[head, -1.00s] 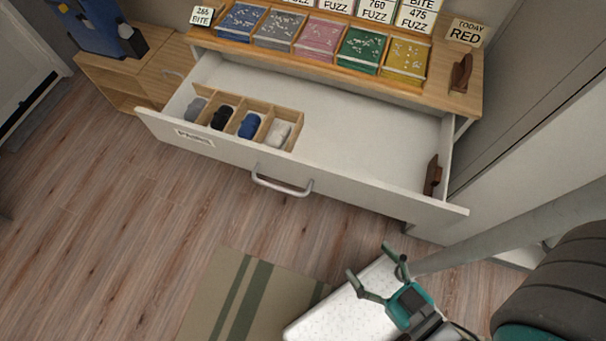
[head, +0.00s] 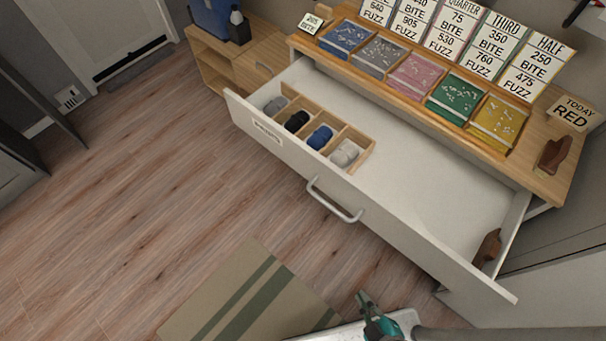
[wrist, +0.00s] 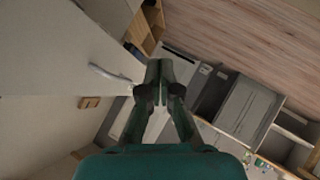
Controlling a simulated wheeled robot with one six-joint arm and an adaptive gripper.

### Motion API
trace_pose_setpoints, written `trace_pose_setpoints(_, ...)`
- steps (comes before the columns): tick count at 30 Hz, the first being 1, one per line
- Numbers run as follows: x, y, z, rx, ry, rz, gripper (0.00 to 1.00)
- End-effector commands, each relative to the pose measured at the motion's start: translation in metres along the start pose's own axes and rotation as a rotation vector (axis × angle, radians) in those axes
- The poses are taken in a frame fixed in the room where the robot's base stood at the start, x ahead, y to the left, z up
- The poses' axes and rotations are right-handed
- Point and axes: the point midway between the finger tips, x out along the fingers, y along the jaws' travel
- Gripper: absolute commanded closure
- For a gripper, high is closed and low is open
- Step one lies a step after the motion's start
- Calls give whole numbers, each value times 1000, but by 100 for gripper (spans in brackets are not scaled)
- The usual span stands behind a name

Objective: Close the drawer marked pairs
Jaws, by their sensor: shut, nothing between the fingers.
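The white drawer marked pairs (head: 330,190) stands pulled open in the head view, its label on the left of its front. A grey bar handle (head: 334,201) is on the middle of the front. Inside, a wooden divider (head: 362,157) holds rolled socks in grey, black, blue and white, and a brown wooden object (head: 487,248) lies at the right end. My green gripper (head: 363,298) is in front of the drawer, low and right of the handle, apart from it. In the wrist view my gripper (wrist: 160,68) has its fingers together, empty.
The wooden top above the drawer carries several coloured trays, price cards and a TODAY RED sign (head: 571,113). A low wooden cabinet (head: 235,65) stands at the left. A striped rug (head: 245,300) lies on the otherwise clear floor in front.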

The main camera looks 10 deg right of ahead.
Motion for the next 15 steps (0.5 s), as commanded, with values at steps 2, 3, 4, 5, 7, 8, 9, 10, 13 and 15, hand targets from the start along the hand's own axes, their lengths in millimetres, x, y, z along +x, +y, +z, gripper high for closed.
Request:
trace_pose_setpoints(2, 31, -9, 13, -150, -49, -23, 100)
trace_pose_setpoints(3, 46, -13, 20, -228, -79, -33, 100)
trace_pose_setpoints(4, 56, -15, 25, -285, -101, -39, 100)
trace_pose_setpoints(5, 66, -17, 29, -342, -123, -46, 100)
trace_pose_setpoints(7, 90, -20, 37, -475, -173, -55, 100)
trace_pose_setpoints(8, 101, -20, 39, -531, -195, -58, 100)
trace_pose_setpoints(9, 114, -21, 42, -606, -227, -61, 100)
trace_pose_setpoints(10, 124, -21, 44, -661, -249, -63, 100)
trace_pose_setpoints(13, 155, -18, 43, -840, -326, -60, 100)
trace_pose_setpoints(15, 175, -15, 39, -960, -383, -54, 100)
